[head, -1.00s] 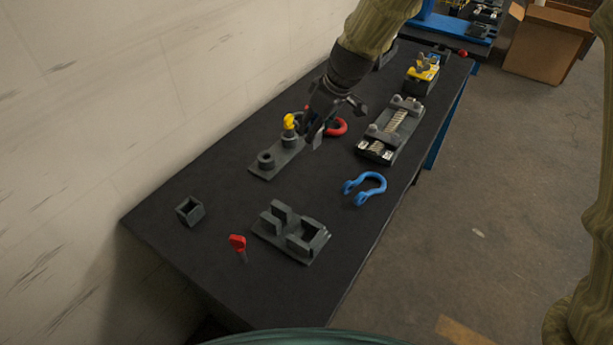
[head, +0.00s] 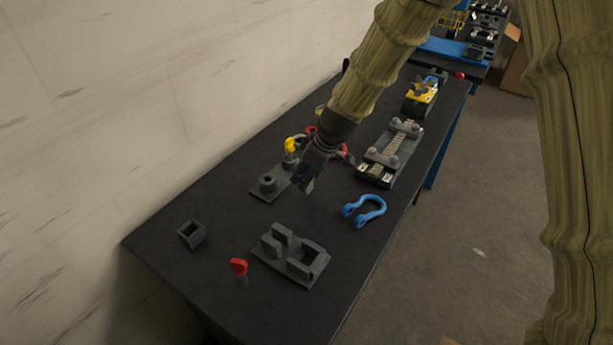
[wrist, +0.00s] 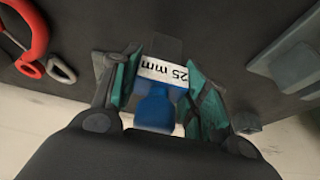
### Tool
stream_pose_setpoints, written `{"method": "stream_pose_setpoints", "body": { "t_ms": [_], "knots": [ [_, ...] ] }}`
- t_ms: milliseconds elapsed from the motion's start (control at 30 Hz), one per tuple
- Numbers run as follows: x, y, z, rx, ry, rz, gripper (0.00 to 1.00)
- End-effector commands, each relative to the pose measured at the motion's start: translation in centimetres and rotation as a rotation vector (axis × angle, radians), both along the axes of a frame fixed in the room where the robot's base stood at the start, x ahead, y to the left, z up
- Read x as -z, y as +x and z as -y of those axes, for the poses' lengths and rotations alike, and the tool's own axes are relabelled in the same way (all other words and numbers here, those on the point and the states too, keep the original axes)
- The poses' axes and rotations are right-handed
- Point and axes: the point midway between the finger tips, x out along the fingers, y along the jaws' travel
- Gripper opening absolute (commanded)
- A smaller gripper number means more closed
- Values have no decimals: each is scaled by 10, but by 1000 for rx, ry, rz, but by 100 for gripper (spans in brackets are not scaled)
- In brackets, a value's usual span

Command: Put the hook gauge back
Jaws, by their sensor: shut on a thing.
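My gripper (head: 306,180) is above the middle of the dark table, beside the grey stand with round sockets (head: 262,188). In the wrist view my gripper (wrist: 160,85) has its green-padded fingers shut on a blue piece (wrist: 155,108) with a white "25 mm" label. I take this piece to be the hook gauge. A dark flat part shows beyond the label; its far end is hard to make out. A yellow-topped piece (head: 290,145) stands at the far end of the stand. A grey slotted block (head: 290,256) lies nearer on the table.
A blue shackle (head: 364,211) lies right of my gripper. A red shackle (wrist: 32,35) lies behind it. A chain fixture (head: 390,152) and a yellow tool (head: 421,91) stand farther back. A red-handled pin (head: 239,268) and a hollow square block (head: 191,234) are nearer. The wall borders the table's left.

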Motion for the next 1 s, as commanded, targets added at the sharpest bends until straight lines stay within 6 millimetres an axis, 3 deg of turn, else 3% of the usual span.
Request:
{"method": "stream_pose_setpoints", "body": {
  "t_ms": [167,567,600,700,1000],
  "knots": [
    [14,0,0,2,1,0,0],
    [20,0,0,0,0,1,0],
    [20,0,0,0,-1,1,48],
    [19,0,0,0,-1,1,66],
    [19,0,0,0,-1,1,66]
  ]
}}
